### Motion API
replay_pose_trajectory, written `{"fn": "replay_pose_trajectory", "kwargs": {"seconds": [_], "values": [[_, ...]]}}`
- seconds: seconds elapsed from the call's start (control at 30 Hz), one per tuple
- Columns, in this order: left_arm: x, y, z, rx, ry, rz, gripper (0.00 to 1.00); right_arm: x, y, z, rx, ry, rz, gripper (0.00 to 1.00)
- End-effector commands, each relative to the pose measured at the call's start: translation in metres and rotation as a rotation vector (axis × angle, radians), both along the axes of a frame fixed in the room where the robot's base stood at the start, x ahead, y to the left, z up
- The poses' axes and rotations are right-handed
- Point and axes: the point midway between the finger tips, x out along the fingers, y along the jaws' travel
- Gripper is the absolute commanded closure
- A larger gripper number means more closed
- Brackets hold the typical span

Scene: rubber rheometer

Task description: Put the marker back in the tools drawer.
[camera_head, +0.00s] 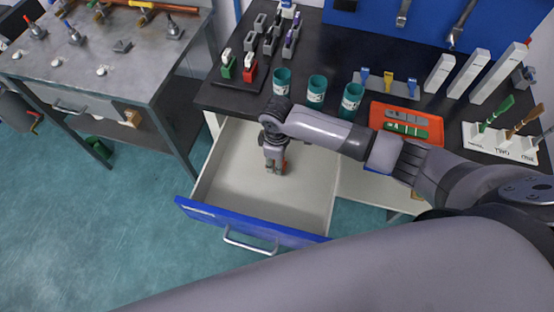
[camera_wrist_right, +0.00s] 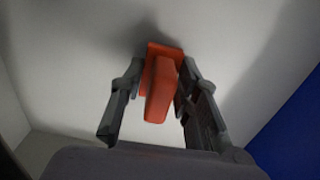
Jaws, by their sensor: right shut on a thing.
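The tools drawer (camera_head: 290,237) is pulled open below the dark bench, with a blue front and a pale, bare interior. My right gripper (camera_head: 275,170) reaches down into the drawer and is shut on an orange thing, which I take to be the marker (camera_wrist_right: 161,90). In the right wrist view the marker sits between both fingers, over the pale drawer floor, with a wider orange end beyond the fingertips. Only a small orange-red part of it shows in the head view. I cannot tell whether it touches the floor. My left gripper is not in view.
On the dark bench (camera_head: 225,97) stand teal cups (camera_head: 317,90), grey holders with coloured items, an orange tray (camera_head: 436,124) and white blocks (camera_head: 467,75). A grey metal table (camera_head: 60,85) stands at left. The drawer floor around the gripper is clear.

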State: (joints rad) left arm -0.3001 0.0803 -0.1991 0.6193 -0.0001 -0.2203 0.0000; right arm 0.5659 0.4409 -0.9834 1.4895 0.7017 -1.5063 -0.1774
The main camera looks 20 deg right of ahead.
Motion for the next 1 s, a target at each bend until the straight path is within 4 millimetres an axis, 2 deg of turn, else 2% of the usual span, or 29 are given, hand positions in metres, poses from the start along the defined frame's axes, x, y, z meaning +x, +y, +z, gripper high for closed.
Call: {"fn": "replay_pose_trajectory", "kwargs": {"seconds": [0.03,0.07,0.37,0.73,0.87,1.0], "values": [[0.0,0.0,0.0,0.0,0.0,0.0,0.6,0.0,0.0,-0.002,0.001,0.001,-0.001,0.88],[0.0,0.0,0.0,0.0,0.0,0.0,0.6,0.0,0.0,-0.003,0.001,0.001,-0.001,0.7],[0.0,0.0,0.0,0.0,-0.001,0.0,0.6,0.0,0.0,-0.002,0.001,0.001,0.0,0.5],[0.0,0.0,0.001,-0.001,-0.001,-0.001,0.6,0.0,0.0,0.004,0.001,-0.001,0.001,0.5],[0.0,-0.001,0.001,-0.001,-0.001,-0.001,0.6,0.001,0.001,0.022,0.002,-0.003,0.002,0.5],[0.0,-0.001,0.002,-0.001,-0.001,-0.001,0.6,0.001,0.001,0.053,0.002,-0.004,0.001,0.5]]}}
